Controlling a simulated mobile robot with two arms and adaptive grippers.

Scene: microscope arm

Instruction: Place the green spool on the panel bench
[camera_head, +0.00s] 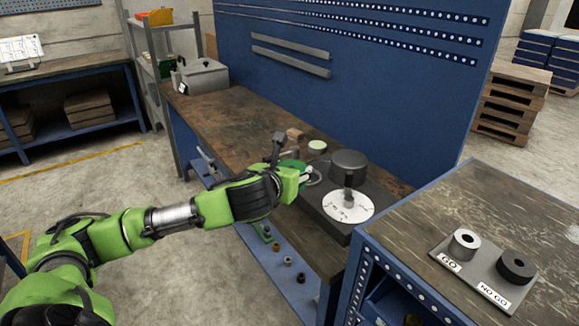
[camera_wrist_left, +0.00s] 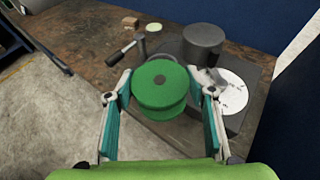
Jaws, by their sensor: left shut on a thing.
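The green spool (camera_wrist_left: 161,86) is held between the two fingers of my left gripper (camera_wrist_left: 162,98), which is shut on it. In the head view the spool (camera_head: 292,165) is mostly hidden behind my left gripper (camera_head: 300,175). The spool appears upright, over or near the front edge of the brown bench top (camera_head: 235,125); I cannot tell whether it touches the top. The bench has a tall blue panel (camera_head: 345,75) behind it. My right gripper is not in view.
A dark machine with a round black block (camera_head: 349,164) and white dial (camera_head: 348,206) stands right of the spool. A hammer-like tool (camera_wrist_left: 123,52), wooden block (camera_wrist_left: 131,21) and pale disc (camera_head: 317,146) lie nearby. A grey box (camera_head: 203,77) sits at the far left end.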

